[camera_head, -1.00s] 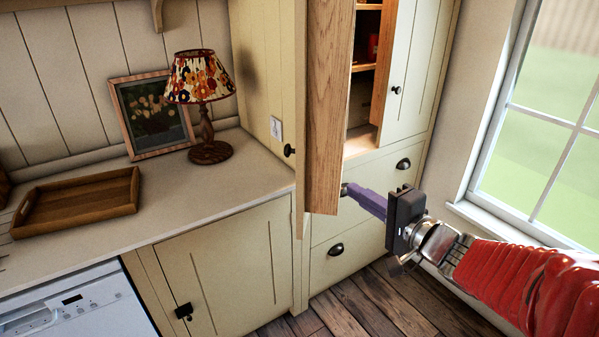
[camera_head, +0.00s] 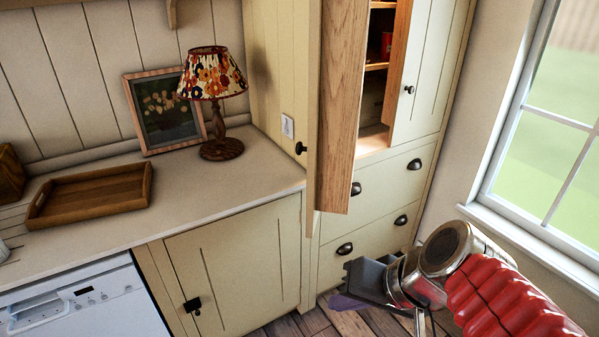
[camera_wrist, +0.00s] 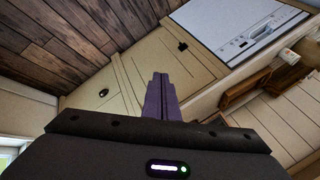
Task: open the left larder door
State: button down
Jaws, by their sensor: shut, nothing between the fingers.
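The left larder door (camera_head: 341,115) stands swung well open, its wooden inner face towards the right and its edge towards me. Its dark round knob (camera_head: 300,148) shows on the outer side, at the left. The larder's right door (camera_head: 418,75) is shut. Shelves (camera_head: 376,67) show in the opening between them. My gripper (camera_head: 345,302) is below and to the right of the open door, apart from it, low in front of the drawers. In the wrist view its purple fingers (camera_wrist: 160,92) are together with nothing between them.
Drawers with cup handles (camera_head: 345,249) lie below the larder doors. The worktop at left holds a lamp (camera_head: 212,85), a framed picture (camera_head: 163,112) and a wooden tray (camera_head: 90,190). A window (camera_head: 550,130) is at right. Wooden floor (camera_head: 350,325) shows below.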

jog(key=s+d+r+n+t+h, duration=0.1)
jog(key=s+d+h, duration=0.1)
jog(key=d+h, duration=0.3)
jog(key=d, duration=0.2)
jog(key=shift+s+d+r+n, duration=0.15)
jog(key=shift+s+d+n, duration=0.15)
jog(key=shift+d+n, duration=0.1)
